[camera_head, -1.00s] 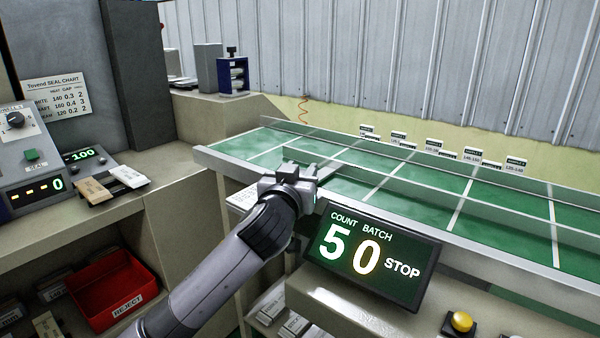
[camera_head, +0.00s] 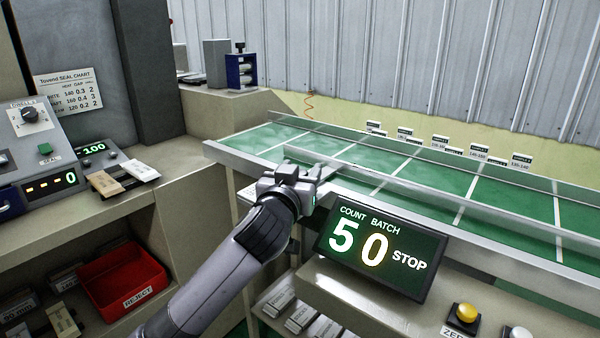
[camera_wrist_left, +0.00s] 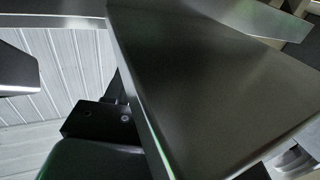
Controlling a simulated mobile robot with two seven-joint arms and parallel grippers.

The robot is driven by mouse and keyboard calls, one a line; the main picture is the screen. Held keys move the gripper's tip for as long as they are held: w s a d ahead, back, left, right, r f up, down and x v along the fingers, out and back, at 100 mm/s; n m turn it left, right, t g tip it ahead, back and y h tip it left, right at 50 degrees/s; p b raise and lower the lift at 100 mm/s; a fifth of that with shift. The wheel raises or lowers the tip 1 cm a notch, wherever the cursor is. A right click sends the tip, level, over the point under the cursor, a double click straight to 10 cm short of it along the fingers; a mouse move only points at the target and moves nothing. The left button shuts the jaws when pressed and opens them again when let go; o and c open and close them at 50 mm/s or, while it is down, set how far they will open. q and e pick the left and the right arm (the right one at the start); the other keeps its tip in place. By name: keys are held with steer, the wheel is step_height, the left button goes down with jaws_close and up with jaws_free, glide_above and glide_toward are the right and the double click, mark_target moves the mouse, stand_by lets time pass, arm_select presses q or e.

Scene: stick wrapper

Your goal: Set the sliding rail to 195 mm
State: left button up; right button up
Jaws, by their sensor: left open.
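A long metal rail (camera_head: 430,187) runs lengthwise over the green belt table (camera_head: 270,145). I take it for the sliding rail; no millimetre scale is readable. My left gripper (camera_head: 303,170) is open at the belt table's near edge, close to the rail's left end. I cannot tell whether it touches the rail. My right gripper is out of view.
A display (camera_head: 380,252) reading count 5, batch 0, STOP stands in front of the belt. A yellow button (camera_head: 466,313) is at the lower right. A red reject bin (camera_head: 120,282) sits on the left shelf. Small label signs (camera_head: 440,140) line the back.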

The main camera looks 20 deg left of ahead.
arm_select(q)
steer(key=shift+s, duration=0.1)
steer(key=shift+s+d, duration=0.15)
steer(key=shift+s, duration=3.3)
